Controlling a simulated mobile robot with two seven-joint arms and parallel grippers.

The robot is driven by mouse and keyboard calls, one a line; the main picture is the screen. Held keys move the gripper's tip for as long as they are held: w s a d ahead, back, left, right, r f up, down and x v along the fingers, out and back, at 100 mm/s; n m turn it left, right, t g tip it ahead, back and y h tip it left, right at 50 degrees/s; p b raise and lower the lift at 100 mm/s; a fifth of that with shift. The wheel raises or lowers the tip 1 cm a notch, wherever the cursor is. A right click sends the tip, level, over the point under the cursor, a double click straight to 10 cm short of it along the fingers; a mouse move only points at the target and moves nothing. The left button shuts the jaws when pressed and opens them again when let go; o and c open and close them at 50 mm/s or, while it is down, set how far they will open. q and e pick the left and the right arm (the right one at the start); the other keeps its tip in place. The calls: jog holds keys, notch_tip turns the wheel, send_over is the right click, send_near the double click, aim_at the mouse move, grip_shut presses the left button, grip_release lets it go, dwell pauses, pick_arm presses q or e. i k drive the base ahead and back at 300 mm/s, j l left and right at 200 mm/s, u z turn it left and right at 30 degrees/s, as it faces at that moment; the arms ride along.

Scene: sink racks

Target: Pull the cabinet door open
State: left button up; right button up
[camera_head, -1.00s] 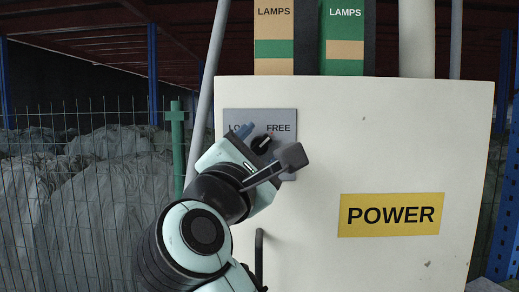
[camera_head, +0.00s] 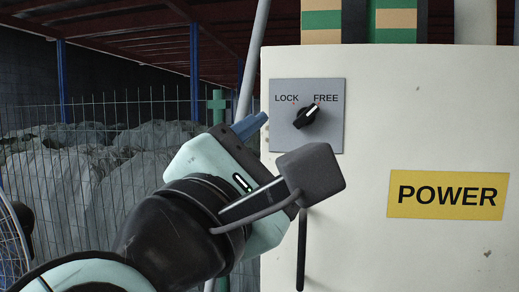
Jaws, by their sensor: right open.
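The white cabinet door (camera_head: 380,190) fills the right side of the head view and looks closed. Its lock plate (camera_head: 285,142) carries a black knob (camera_head: 306,117) with its pointer toward FREE. One blue finger shows; the other is hidden.
A yellow POWER label (camera_head: 448,195) is on the door. A wire fence (camera_head: 110,190) with a green post (camera_head: 218,105) and wrapped grey heaps are at the left.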

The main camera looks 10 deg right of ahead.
aim_at(423, 139)
jog(key=k+l, duration=0.1)
jog(key=k, duration=0.4)
jog(key=k+l, duration=0.1)
jog(key=k, duration=0.4)
